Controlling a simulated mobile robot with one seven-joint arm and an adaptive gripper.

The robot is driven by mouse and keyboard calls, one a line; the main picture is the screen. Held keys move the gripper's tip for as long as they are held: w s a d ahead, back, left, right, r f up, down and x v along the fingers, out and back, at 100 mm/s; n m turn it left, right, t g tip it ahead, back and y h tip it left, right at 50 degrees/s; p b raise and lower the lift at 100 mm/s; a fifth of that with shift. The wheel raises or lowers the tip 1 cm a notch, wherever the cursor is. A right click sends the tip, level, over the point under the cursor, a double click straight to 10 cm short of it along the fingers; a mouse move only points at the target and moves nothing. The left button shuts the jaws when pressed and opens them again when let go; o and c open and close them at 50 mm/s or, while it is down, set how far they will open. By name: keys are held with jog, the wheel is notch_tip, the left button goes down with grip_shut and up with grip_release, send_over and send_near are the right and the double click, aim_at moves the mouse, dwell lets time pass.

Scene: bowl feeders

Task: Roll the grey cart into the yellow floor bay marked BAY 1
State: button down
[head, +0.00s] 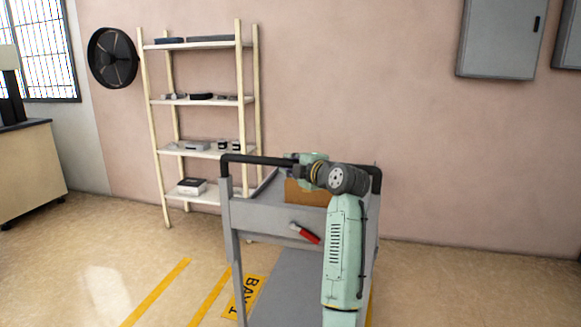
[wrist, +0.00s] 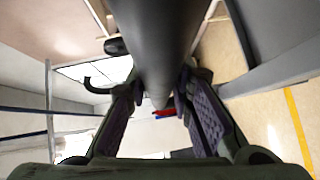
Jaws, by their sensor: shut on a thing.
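The grey cart (head: 285,215) stands in front of the wall, with a black push handle (head: 255,159) across its top and a grey lower shelf (head: 285,285). My gripper (head: 296,160) is shut on the handle; in the wrist view its fingers (wrist: 160,90) lie on both sides of the dark bar (wrist: 158,35). The yellow floor marking with the BAY 1 label (head: 243,296) shows by the cart's lower left, its last character partly hidden. A bit of yellow also shows right of my arm. The cart and my arm hide much of the floor there, so I cannot tell how the wheels sit against the bay.
A brown box (head: 305,192) sits in the cart's top tray, and a red-handled tool (head: 306,234) is at its near side. A shelf rack (head: 202,101) stands behind left. Yellow floor lines (head: 157,291) run at the left. Floor at right looks clear.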

dwell(0.3)
jog(key=c, duration=1.4)
grip_release()
jog(key=v, duration=1.2)
jog(key=shift+f, duration=0.1)
